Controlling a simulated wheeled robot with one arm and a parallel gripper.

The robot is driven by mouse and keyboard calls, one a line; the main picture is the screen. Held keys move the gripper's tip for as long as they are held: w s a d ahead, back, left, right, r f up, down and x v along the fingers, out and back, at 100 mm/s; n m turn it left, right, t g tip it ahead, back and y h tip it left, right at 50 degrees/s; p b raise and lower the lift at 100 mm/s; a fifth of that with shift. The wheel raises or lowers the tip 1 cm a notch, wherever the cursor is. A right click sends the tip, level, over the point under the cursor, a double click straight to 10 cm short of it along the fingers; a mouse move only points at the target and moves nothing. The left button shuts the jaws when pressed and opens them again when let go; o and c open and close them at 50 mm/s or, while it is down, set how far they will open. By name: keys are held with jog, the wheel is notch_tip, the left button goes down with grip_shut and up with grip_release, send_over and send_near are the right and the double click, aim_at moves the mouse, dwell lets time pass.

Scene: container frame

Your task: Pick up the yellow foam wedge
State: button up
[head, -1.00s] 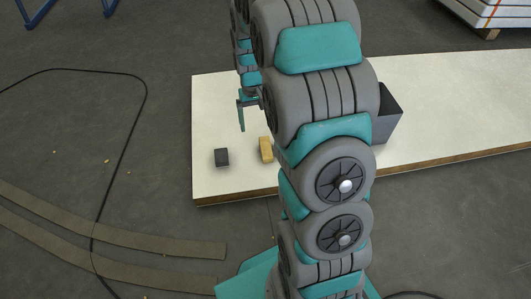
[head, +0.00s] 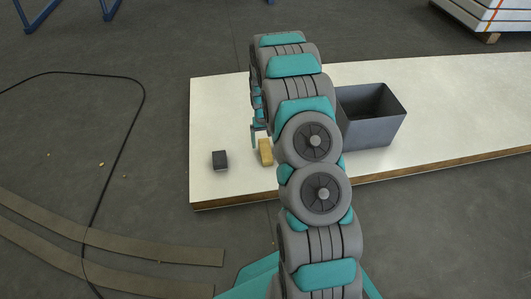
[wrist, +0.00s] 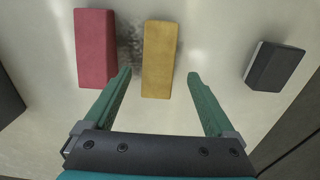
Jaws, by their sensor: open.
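The yellow foam wedge (head: 265,152) lies on the white board, partly hidden by my arm in the head view. In the head view my gripper (head: 256,137) is mostly hidden behind my arm, close to the wedge.
A red block (wrist: 96,48) lies left of the wedge in the wrist view. A dark block (head: 220,161) lies to its left in the head view; the wrist view shows a dark block (wrist: 274,66) at right. A grey open bin (head: 372,134) stands right of my arm on the white board (head: 450,110).

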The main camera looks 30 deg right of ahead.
aim_at(265, 148)
jog(key=f, duration=0.5)
jog(key=shift+s+b, duration=0.25)
jog(key=shift+b, duration=0.15)
jog(key=shift+c, duration=0.3)
jog(key=c, duration=1.4)
